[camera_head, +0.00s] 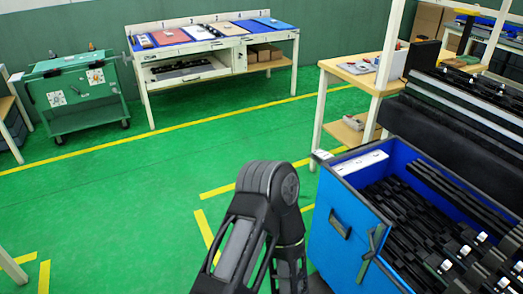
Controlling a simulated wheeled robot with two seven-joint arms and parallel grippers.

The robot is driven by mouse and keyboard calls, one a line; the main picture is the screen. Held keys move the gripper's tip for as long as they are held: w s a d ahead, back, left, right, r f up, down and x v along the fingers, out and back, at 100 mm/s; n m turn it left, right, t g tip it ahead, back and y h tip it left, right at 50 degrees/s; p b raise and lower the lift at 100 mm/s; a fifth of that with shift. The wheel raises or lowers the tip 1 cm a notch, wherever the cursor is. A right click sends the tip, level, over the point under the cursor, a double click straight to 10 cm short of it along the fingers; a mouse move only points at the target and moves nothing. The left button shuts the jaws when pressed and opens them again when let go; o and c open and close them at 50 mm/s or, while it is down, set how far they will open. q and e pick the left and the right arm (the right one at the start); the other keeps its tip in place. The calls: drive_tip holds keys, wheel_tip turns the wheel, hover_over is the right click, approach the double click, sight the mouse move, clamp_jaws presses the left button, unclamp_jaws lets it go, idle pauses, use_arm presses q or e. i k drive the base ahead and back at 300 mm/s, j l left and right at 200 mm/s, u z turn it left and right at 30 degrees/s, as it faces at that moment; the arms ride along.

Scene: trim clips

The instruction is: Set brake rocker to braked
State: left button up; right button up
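I cannot make out a brake rocker in this view. A blue bin (338,232), filled with black trim clips (424,228), stands at the lower right. Its near side carries a dark recessed handle (339,224) and a black fitting (373,243) near the corner. I cannot tell whether either is the brake control. The bin's lower part and base are cut off by the picture's bottom edge. One of my black arms rises at bottom centre, bends at the top and runs back down out of the picture, left of the bin. Neither gripper shows.
Black rails (470,110) stand behind the bin. A wooden-topped bench (362,72) is beyond it. A white workbench (187,77) and a green cart (75,95) stand at the back. The green floor (120,215) with yellow lines is clear at left.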

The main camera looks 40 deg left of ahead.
sight(322, 155)
drive_tip(key=u, duration=0.9)
